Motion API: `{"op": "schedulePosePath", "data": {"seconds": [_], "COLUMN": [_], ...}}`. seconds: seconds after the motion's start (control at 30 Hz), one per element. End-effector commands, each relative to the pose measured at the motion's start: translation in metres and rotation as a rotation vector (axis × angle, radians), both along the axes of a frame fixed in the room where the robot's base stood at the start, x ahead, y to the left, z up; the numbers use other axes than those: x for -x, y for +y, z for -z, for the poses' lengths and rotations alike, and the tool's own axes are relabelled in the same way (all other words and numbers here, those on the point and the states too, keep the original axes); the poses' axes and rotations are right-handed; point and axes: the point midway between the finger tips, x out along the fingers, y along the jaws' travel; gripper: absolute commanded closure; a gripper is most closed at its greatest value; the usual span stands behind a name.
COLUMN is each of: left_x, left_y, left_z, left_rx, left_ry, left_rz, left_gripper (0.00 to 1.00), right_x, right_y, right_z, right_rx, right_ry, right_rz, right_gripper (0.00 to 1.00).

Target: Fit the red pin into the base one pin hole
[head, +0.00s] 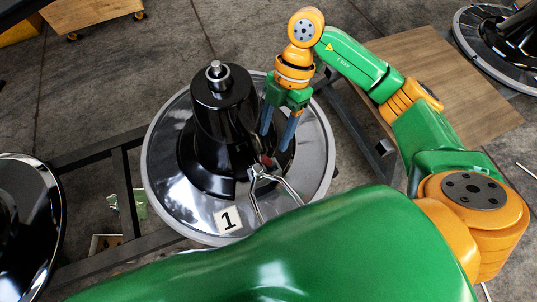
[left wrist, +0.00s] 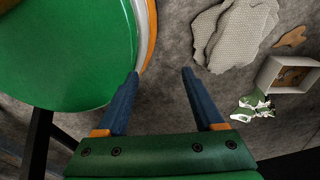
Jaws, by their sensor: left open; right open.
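Base one (head: 228,218) is a round chrome disc with a black cone and a "1" label, in the middle of the head view. A small red piece, apparently the red pin (head: 267,160), shows at the cone's lower right, by a forked chrome lever (head: 262,174). My right gripper (head: 275,143) points down there, its blue fingers apart on either side just above the red piece. The pin hole is hidden, and I cannot tell how far the pin sits in it. My left gripper (left wrist: 160,74) is open and empty above the floor.
A dark metal frame (head: 128,190) carries base one. Another chrome disc (head: 28,230) stands at the left and one more (head: 490,50) at the top right. A wooden board (head: 470,100) lies behind my right arm. Grey textured pieces (left wrist: 235,35) and a small box (left wrist: 289,75) lie on the floor.

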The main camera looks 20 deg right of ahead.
Motion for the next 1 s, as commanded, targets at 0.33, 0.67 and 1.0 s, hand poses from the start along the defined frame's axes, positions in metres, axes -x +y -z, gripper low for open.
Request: {"op": "schedulePosePath", "data": {"seconds": [0.33,0.67,1.0], "left_x": [-0.005,-0.011,-0.010], "left_y": [0.007,0.013,0.009], "left_z": [0.012,0.012,0.012], "left_rx": [-0.010,-0.019,-0.013], "left_ry": [-0.012,-0.023,-0.021], "left_rz": [-0.004,-0.004,-0.005], "left_gripper": [0.31,0.31,0.31], "right_x": [0.011,0.014,0.014], "right_y": [0.020,0.024,0.024], "right_z": [0.053,0.064,0.064], "right_rx": [0.005,0.006,0.006], "right_ry": [0.019,0.013,0.013], "right_rz": [0.034,0.033,0.033], "right_gripper": [0.40,0.40,1.00]}}
